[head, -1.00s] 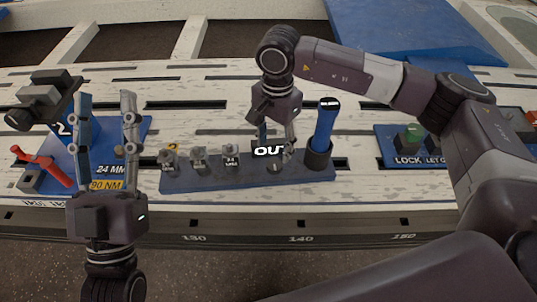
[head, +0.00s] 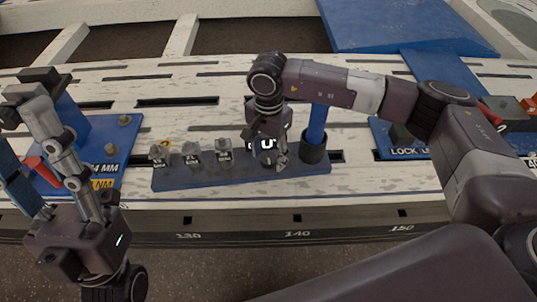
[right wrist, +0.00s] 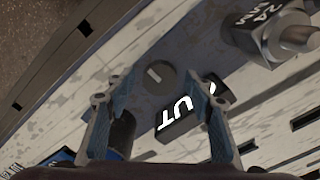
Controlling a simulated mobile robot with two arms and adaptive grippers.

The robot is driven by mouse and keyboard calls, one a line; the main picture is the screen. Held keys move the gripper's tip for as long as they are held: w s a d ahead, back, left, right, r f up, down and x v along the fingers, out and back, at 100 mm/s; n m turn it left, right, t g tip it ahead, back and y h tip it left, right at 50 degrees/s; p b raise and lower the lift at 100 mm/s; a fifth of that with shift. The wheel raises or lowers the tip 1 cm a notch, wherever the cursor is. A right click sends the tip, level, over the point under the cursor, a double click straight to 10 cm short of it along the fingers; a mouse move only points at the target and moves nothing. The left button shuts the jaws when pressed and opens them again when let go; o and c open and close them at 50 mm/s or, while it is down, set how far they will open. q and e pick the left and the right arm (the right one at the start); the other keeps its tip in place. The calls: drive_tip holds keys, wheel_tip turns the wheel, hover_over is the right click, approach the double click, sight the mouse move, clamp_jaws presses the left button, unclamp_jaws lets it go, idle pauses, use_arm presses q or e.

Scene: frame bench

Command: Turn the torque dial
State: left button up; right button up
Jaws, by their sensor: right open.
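In the head view my right gripper (head: 267,160) points down over the right part of the rack (head: 200,178) and mostly hides the dial. A black block with white "OUT" lettering (right wrist: 190,118) stands beside the dial, partly covered by a finger. My left gripper (head: 22,135) is at the far left, fingers apart and empty.
A blue-handled tool (head: 317,125) stands in a black holder close right of my right gripper. Several grey sockets (head: 192,153) line the rack's left part. A blue plate with a red lever (head: 38,170) lies left, behind my left gripper. Slotted white bench lies between.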

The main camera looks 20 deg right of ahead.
drive_tip(key=shift+c, duration=0.2)
drive_tip(key=c, duration=1.1)
